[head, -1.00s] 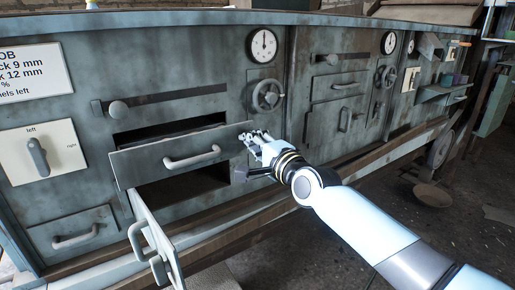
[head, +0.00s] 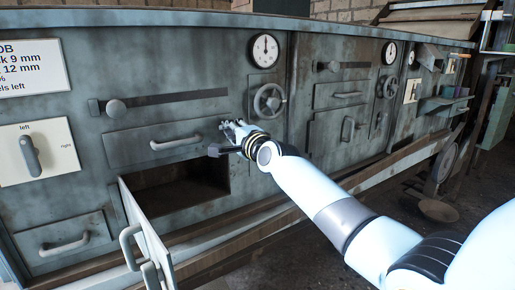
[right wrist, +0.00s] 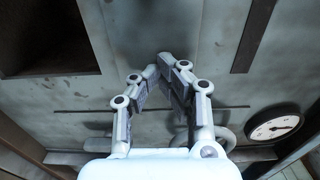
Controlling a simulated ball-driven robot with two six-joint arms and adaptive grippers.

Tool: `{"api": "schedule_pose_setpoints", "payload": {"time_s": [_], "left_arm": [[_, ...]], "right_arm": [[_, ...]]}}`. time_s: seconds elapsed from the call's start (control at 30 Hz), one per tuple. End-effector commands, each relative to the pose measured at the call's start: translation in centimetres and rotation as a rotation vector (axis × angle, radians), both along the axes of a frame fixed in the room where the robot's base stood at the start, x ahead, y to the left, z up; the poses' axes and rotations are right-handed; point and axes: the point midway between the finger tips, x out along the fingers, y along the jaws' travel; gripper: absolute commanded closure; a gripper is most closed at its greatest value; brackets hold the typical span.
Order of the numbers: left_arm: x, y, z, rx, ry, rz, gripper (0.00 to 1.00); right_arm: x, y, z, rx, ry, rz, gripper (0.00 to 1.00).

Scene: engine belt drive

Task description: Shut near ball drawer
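The near ball drawer (head: 130,150) is a grey-green front with a pale bar handle (head: 177,143) in the near machine panel. Its front now looks flush, or almost flush, with the panel, and no gap shows above it. My right gripper (head: 228,127) is at the drawer's right end, close to the front; I cannot tell whether it touches. In the right wrist view the fingers (right wrist: 167,63) come together at the tips with nothing seen between them. My left gripper is not in view.
Below the drawer is a dark open compartment (head: 180,190), its door (head: 145,235) swung out towards me. A slider knob (head: 116,108) sits above the drawer, a handwheel (head: 269,100) and dial (head: 264,50) to its right. A closed lower drawer (head: 65,240) is at bottom left.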

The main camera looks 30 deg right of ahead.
Motion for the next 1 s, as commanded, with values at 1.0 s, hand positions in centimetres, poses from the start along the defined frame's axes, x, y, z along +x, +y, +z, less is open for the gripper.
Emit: {"api": "schedule_pose_setpoints", "payload": {"time_s": [1.0], "left_arm": [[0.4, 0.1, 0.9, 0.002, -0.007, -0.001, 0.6]], "right_arm": [[-13.4, -0.2, -2.1, 0.01, 0.057, -0.002, 1.0]]}}
